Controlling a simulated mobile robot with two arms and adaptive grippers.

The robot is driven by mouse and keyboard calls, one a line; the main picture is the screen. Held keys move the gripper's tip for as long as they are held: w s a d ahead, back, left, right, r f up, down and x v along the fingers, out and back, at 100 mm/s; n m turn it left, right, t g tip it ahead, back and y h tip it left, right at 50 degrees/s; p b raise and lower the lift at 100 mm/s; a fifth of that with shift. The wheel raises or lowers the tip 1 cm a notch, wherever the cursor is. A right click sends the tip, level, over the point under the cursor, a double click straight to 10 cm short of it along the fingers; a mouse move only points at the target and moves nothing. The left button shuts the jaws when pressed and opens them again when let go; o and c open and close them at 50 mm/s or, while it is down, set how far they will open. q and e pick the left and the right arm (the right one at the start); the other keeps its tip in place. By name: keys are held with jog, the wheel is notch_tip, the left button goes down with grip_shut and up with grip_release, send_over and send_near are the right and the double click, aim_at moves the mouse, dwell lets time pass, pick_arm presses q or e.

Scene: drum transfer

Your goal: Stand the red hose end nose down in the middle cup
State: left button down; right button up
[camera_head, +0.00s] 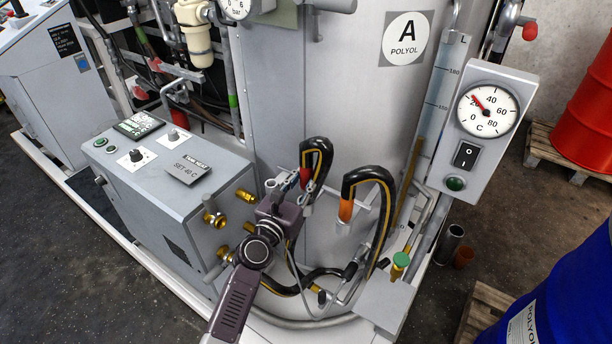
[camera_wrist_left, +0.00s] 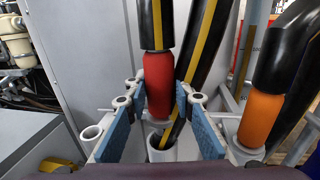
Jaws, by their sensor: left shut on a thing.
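The red hose end (camera_head: 304,175) hangs nose down on its black, yellow-striped hose. My left gripper (camera_head: 293,193) is shut on it. In the left wrist view the red hose end (camera_wrist_left: 158,84) stands upright between the blue finger pads of my left gripper (camera_wrist_left: 160,113). Its nose is partly hidden by the fingers. The middle cup (camera_wrist_left: 162,155) is a pale tube just below the nose in that view; the depth gap is hard to tell. In the head view my gripper hides this cup. My right gripper is not in view.
An empty left cup (camera_wrist_left: 91,135) stands beside the middle one. The orange hose end (camera_head: 346,210) stands nose down in the right cup (camera_wrist_left: 245,151), its black hose arching close by. The grey control box (camera_head: 180,190) with brass fittings is at the left.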

aim_at(303, 194)
pick_arm(q)
jog(key=shift+f, duration=0.3)
jog(key=shift+a+f, duration=0.1)
jog(key=shift+f, duration=0.5)
jog(key=shift+d+f, duration=0.1)
jog(key=shift+d, duration=0.1)
jog(key=shift+d+f, duration=0.1)
jog(key=shift+f, duration=0.2)
jog(key=shift+a+f, duration=0.25)
jog(key=shift+f, duration=0.65)
jog(key=shift+f, duration=0.1)
jog(key=c, duration=1.6)
grip_release()
jog(key=shift+a, duration=0.15)
jog(key=shift+s, duration=0.1)
